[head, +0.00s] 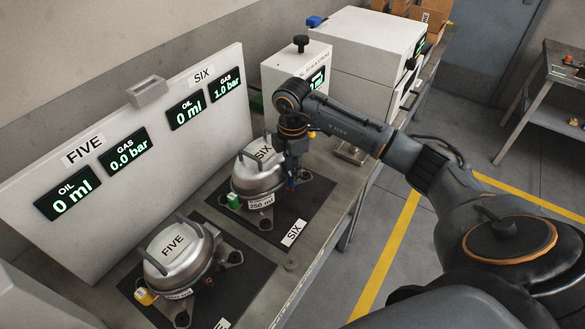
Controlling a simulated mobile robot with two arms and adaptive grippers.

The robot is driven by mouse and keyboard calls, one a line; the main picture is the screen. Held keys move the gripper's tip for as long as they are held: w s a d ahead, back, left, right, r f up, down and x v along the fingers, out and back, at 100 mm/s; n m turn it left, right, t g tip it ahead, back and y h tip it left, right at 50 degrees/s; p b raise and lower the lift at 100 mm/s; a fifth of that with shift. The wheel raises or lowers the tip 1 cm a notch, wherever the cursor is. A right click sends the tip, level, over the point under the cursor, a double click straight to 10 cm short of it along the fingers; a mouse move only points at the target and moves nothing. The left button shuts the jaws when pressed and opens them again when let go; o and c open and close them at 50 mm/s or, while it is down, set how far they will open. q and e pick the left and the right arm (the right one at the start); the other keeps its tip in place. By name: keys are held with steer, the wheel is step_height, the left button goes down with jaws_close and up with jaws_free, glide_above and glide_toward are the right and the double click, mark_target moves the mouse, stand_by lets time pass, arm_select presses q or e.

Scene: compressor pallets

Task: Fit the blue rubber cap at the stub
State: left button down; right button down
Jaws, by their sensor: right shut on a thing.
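My right gripper (292,176) points down at the right side of the compressor marked SIX (255,180). A blue piece (289,163), seemingly the blue rubber cap, shows between its fingers, which are shut on it. The fingers hide most of it. The stub under the fingers is hidden, so I cannot tell whether the cap touches it or sits on it. A green cap (233,201) is on the front left of this compressor. My left gripper is not in view.
The compressor marked FIVE (178,250), with a yellow cap (145,296), stands nearer on its own black mat. A display panel (140,150) rises behind both, reading oil and gas. White machines (355,50) stand beyond. The floor to the right is open.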

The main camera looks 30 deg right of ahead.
steer(key=shift+f+b, duration=0.5)
steer(key=shift+f, duration=0.4)
steer(key=c, duration=1.6)
jaws_free()
steer(key=shift+f, duration=0.1)
steer(key=o, duration=0.6)
steer(key=shift+s, duration=0.1)
steer(key=shift+c, duration=0.2)
step_height(320, 180, up, 12)
steer(key=shift+d, duration=0.1)
